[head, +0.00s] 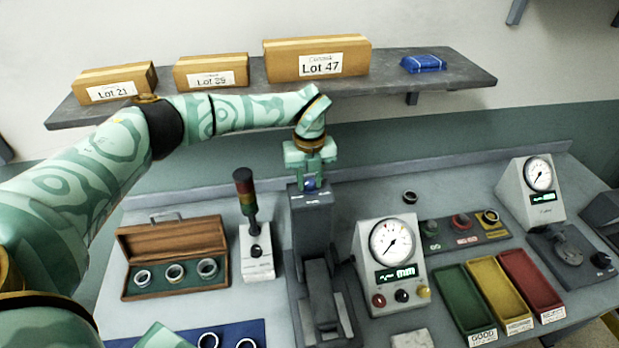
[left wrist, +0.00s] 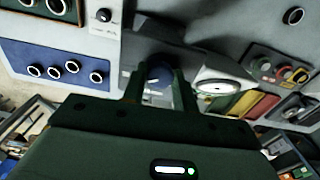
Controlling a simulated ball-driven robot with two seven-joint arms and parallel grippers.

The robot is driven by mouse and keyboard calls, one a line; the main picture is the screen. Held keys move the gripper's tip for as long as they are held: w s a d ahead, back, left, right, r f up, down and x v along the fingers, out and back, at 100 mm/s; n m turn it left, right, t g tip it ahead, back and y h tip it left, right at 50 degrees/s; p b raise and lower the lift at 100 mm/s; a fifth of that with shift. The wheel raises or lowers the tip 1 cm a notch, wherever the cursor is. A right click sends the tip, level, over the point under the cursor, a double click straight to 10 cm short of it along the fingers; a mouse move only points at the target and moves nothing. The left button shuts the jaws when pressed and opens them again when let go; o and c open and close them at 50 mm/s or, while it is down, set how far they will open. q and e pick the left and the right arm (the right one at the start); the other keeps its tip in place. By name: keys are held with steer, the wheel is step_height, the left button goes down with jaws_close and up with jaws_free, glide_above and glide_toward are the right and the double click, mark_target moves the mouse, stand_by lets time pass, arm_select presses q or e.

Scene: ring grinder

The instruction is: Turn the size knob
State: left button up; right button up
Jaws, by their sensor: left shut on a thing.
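My right gripper is not in view.
A shelf (head: 440,78) with cartons runs behind my arm. A gauge box (head: 390,285) stands right of the grinder. Green, yellow and red trays (head: 465,305) lie right.

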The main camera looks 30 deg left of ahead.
arm_select(q)
steer(key=shift+w+r, duration=0.1)
steer(key=o, duration=1)
